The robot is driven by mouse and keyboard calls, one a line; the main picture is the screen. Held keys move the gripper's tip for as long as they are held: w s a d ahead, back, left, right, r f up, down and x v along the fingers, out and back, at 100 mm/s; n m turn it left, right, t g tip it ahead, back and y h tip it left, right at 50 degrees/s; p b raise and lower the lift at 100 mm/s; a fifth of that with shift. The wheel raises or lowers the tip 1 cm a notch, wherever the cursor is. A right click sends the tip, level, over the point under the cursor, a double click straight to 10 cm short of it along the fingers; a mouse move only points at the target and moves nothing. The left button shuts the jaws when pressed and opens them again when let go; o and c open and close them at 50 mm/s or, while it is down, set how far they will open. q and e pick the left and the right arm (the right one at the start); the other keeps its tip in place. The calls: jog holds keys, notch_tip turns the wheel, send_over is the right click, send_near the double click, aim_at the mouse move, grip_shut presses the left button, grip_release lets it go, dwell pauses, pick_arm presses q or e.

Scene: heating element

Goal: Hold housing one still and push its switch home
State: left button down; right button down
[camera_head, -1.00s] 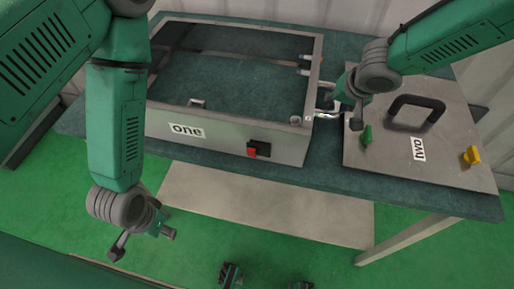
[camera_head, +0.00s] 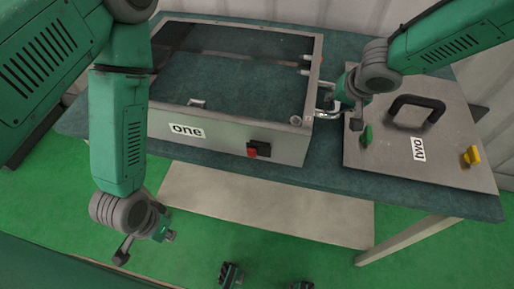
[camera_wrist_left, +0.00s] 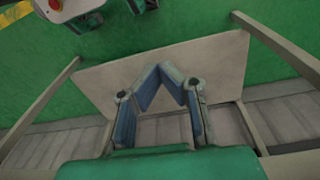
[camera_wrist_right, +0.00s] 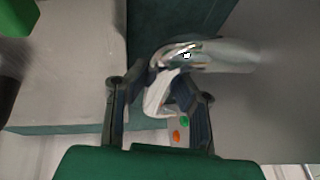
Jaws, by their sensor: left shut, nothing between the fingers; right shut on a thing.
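Housing one (camera_head: 215,139) is an open grey metal frame lying on the dark green table, with the label "one" on its front wall. Its red and black switch (camera_head: 258,150) sits in the front wall near the right corner; I cannot tell how deep it sits. My right gripper (camera_head: 340,106) is at the housing's right side, shut on a metal handle (camera_head: 325,103) there; the right wrist view shows the pale curved handle (camera_wrist_right: 172,80) between its fingers. My left gripper (camera_head: 150,248) is shut and empty, in front of and below the table edge, left of the switch. The fingertips also show in the left wrist view (camera_wrist_left: 168,70).
Panel two (camera_head: 415,135) lies on the right of the table, with a black handle (camera_head: 416,107), a green knob (camera_head: 367,136) and a yellow knob (camera_head: 471,155). A pale lower shelf (camera_head: 265,204) is under the table. The space before the switch is clear.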

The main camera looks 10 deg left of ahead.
pick_arm(q)
jog(key=s+d+r+n+t+h, duration=0.15)
jog(key=d+h, duration=0.35)
jog(key=d, duration=0.8)
jog(key=s+d+r+n+t+h, duration=0.1)
jog(key=s+d+r+t+h, duration=0.3)
jog(key=d, duration=0.8)
jog(key=w+d+r+n+t, duration=0.4)
jog(key=w+r+n+t, duration=0.3)
jog(key=w, duration=0.1)
jog(key=n+t+y, duration=0.5)
jog(key=n+y, duration=0.4)
send_near(266, 153)
jog(key=d, duration=0.1)
jog(key=shift+y, duration=0.3)
jog(key=shift+w+a, duration=0.15)
jog(key=shift+w, duration=1.45)
jog(key=shift+w+a, duration=0.2)
jog(key=shift+w, duration=1.45)
